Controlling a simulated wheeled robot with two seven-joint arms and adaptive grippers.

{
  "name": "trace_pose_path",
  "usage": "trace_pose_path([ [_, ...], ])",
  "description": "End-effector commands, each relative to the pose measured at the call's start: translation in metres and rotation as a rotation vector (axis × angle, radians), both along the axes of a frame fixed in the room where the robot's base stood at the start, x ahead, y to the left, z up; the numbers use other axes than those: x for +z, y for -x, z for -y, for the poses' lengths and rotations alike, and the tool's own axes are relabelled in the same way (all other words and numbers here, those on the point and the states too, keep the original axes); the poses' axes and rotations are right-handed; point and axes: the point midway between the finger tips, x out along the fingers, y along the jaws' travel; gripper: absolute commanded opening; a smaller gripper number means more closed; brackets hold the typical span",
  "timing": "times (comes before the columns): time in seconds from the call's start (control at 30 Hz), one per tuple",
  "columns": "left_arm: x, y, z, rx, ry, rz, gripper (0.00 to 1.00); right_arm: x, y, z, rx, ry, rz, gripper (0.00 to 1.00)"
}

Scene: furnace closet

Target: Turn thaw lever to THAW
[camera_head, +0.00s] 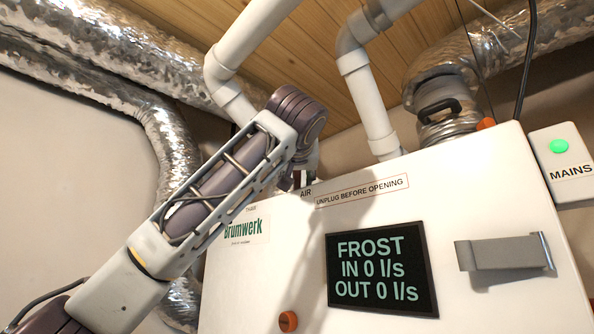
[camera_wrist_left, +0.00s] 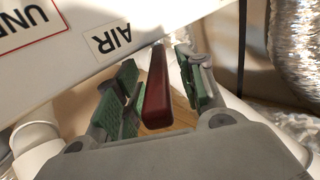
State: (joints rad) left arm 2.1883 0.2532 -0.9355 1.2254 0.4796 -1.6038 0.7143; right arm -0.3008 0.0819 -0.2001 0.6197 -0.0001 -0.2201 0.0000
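The dark red lever (camera_wrist_left: 157,88) shows in the left wrist view beside the AIR label (camera_wrist_left: 113,38). My left gripper (camera_wrist_left: 156,62) is open, with one green-padded finger on each side of the lever. The left finger is close to it, and a gap shows on the right; I cannot tell whether anything touches. In the head view my left gripper (camera_head: 303,178) is at the cabinet's top edge, mostly hidden by its own arm, and the lever is hidden there. The display (camera_head: 381,268) reads FROST, IN 0 l/s, OUT 0 l/s. My right gripper is not in view.
The white cabinet (camera_head: 480,195) carries a grey handle (camera_head: 505,254) and an orange knob (camera_head: 288,321). A MAINS box (camera_head: 567,165) with a green light is at right. White pipes (camera_head: 367,95) and foil ducts (camera_head: 95,60) run behind and above, close to my left arm.

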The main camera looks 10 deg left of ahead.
Motion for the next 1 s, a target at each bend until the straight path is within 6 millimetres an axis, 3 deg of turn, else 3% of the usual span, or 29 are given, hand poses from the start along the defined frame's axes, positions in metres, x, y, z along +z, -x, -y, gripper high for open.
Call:
trace_pose_path([
  [0.37,-0.0003,-0.003,-0.0005,-0.001,0.0,0.0,0.39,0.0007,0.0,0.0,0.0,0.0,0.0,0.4],
  [0.67,-0.0003,-0.0028,-0.0004,-0.001,0.0,0.0,0.02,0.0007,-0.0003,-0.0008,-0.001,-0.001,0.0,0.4],
  [1.0,-0.0003,-0.0025,-0.0007,-0.001,0.0,0.001,0.0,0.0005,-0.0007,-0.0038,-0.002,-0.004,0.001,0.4],
])
